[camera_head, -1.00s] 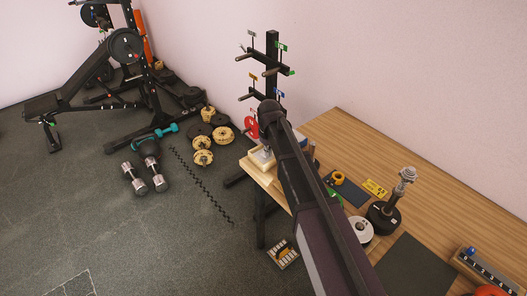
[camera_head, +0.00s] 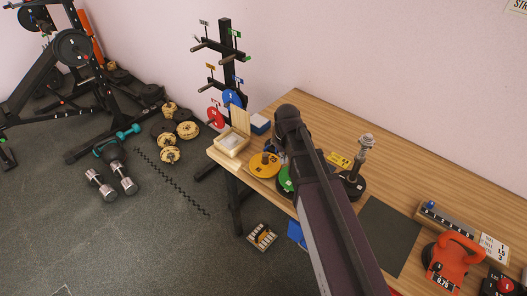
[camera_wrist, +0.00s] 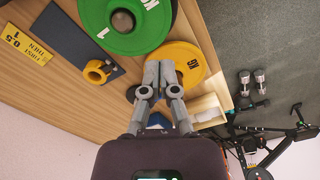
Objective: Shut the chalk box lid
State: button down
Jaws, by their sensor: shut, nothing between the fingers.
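The chalk box (camera_head: 230,146) is a small pale wooden box at the far left corner of the table in the head view. Its lid (camera_head: 240,119) stands up, open, at the back of the box, and whitish contents show inside. In the wrist view, a pale wooden part of the box (camera_wrist: 207,109) shows at the right, just beyond my gripper. My gripper (camera_wrist: 160,72) is shut and empty, with its fingers together in front of the yellow plate. It is apart from the box; in the head view my arm largely hides it.
A yellow plate (camera_head: 264,165) and a green plate (camera_head: 285,180) lie right of the box. A rack with hanging plates (camera_head: 229,65) stands beyond the table. The wooden table's back strip (camera_head: 340,115) is clear.

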jog(key=s+d+m, duration=0.4)
jog(key=s+d, duration=0.6)
jog(key=d, duration=0.3)
jog(key=shift+m, duration=0.3)
